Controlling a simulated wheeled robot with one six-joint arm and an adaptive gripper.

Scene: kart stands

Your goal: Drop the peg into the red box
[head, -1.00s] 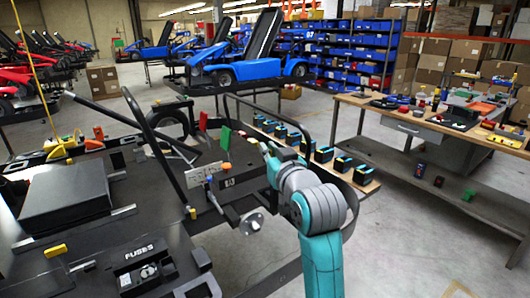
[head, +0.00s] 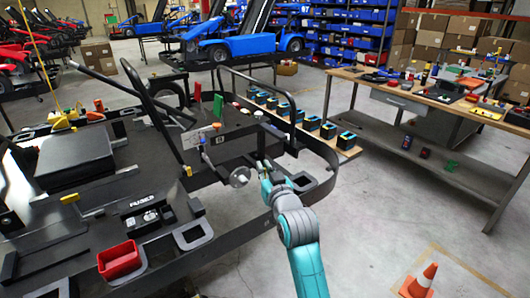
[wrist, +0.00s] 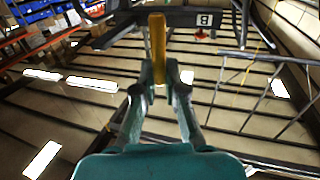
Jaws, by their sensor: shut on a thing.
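The red box (head: 119,261) is a small open tray at the lower left of the head view, on the near edge of the black kart frame. My gripper (head: 263,166) is near the middle of the head view, to the right of and farther away than the box, by the frame's right part. In the wrist view my gripper (wrist: 163,82) is shut on a yellow-orange peg (wrist: 157,42), which stands out beyond the fingertips. The peg is too small to make out in the head view. The box's inside looks empty.
A fuse box (head: 147,215) sits on the frame behind the red box. A curved black bar (head: 150,110) rises from the frame. A workbench (head: 440,105) stands at the right, and an orange cone (head: 422,279) stands on open floor at the lower right.

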